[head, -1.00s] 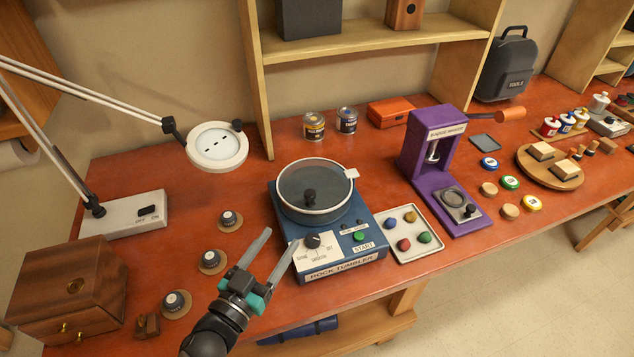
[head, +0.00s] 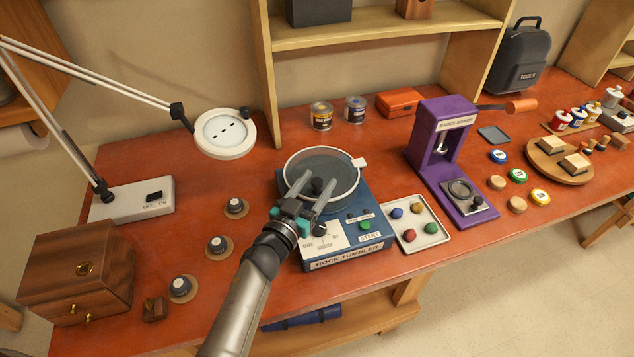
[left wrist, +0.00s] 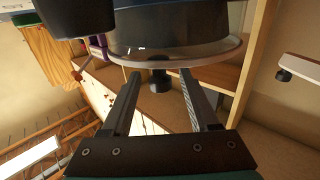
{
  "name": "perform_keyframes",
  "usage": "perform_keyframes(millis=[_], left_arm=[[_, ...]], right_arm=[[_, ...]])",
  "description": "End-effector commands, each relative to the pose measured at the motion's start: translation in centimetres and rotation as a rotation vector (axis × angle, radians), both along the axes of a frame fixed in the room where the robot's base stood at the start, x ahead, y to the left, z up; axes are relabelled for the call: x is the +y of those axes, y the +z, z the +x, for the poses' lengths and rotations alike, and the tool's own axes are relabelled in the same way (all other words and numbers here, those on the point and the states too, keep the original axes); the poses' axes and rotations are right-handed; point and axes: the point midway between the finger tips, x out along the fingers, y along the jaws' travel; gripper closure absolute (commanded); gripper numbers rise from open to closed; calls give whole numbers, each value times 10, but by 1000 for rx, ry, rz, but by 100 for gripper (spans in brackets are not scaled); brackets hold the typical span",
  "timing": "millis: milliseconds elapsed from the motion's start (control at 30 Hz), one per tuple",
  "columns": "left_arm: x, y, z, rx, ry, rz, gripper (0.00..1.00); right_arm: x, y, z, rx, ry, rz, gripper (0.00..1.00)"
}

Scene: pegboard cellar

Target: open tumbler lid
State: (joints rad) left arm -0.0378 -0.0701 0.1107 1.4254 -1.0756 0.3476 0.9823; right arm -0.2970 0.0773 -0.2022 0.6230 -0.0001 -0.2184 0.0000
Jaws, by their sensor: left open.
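The rock tumbler (head: 345,258) is a blue box with a white label panel, standing on the red-brown workbench. Its round clear lid (head: 340,170) has a pale rim, a white tab (head: 360,162) at the right and a dark knob (head: 317,186). The lid lies flat and closed on top. My left gripper (head: 315,190) is open, its two fingers reaching over the tumbler's front to either side of the knob. In the left wrist view the knob (left wrist: 159,82) shows between the open fingertips, beside the lid rim (left wrist: 190,62); contact cannot be told. My right gripper is not in view.
A tray of coloured stones (head: 413,228) and a purple badge maker (head: 440,150) stand to the right. A magnifier lamp (head: 225,132) hangs at the left, above the bench. Two tins (head: 321,116) stand behind. A wooden box (head: 75,270) sits at the front left.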

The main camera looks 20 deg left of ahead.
Motion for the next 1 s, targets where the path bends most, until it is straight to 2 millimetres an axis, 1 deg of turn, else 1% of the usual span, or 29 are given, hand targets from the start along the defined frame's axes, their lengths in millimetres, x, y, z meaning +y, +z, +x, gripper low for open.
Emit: perform_keyframes(millis=[133,400,933,1000], left_arm=[[-1,0,6,0,1,0,39],[-1,0,6,0,0,0,39],[-1,0,6,0,-1,1,99],[-1,0,6,0,-1,1,100]], right_arm=[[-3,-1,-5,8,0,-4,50],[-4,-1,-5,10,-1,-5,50],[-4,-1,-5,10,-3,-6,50],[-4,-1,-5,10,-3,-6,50]])
